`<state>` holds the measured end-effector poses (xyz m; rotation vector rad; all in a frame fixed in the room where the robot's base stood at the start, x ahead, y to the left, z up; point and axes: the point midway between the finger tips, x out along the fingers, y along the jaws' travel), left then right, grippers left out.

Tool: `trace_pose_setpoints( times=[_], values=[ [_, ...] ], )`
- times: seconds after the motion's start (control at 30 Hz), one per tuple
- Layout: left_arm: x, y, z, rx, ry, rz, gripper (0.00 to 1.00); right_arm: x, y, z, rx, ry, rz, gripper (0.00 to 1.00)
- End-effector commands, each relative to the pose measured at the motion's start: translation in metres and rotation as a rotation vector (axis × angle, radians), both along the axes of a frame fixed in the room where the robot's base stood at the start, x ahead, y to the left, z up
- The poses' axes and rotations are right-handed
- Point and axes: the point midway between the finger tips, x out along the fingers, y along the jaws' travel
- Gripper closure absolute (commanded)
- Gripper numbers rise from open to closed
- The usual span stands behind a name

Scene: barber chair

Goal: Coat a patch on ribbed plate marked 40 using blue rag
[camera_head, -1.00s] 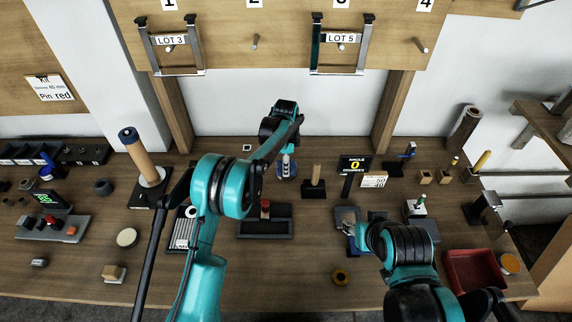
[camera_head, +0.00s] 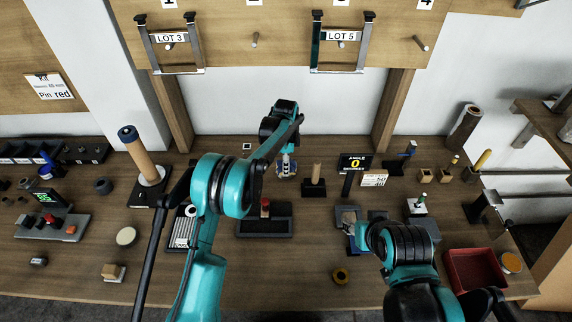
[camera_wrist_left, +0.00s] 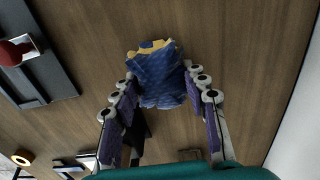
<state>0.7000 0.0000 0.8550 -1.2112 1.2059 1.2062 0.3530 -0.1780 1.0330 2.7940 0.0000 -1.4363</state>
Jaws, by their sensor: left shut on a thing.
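My left gripper (camera_head: 287,163) is at the back middle of the bench, shut on the blue rag (camera_head: 286,170). In the left wrist view the rag (camera_wrist_left: 158,82) is bunched up, blue with a yellowish edge, between the purple-padded fingers (camera_wrist_left: 163,108). I cannot tell whether the rag still touches the bench. A small white card (camera_head: 374,180) reads 50 and 40. Dark flat plates lie in front of it, one with a grey-brown face (camera_head: 346,214); ribs and individual marks are too small to read. My right gripper (camera_head: 350,230) is low beside this plate, and its fingers are unclear.
A wooden peg on a dark base (camera_head: 314,182) stands right of my left gripper. A black tray with a red knob (camera_head: 264,220) lies in front. An angle display (camera_head: 354,164) stands near the card. A red tray (camera_head: 474,270) is at the right. The front middle is mostly bare.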

Motion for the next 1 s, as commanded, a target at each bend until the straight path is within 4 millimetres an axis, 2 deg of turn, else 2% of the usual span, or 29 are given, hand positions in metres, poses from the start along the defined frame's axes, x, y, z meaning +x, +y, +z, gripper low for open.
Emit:
trace_pose_setpoints(
  times=[0.57, 1.0],
  values=[
    [-0.001, 0.0, 0.0, 0.0, 0.002, 0.0, 0.79, 0.0, 0.0, 0.0, 0.0, 0.0, 0.0, 0.6],
    [0.0, 0.0, 0.035, 0.0, 0.001, 0.0, 0.79, 0.0, 0.0, 0.02, 0.0, 0.0, 0.0, 0.6]
  ],
)
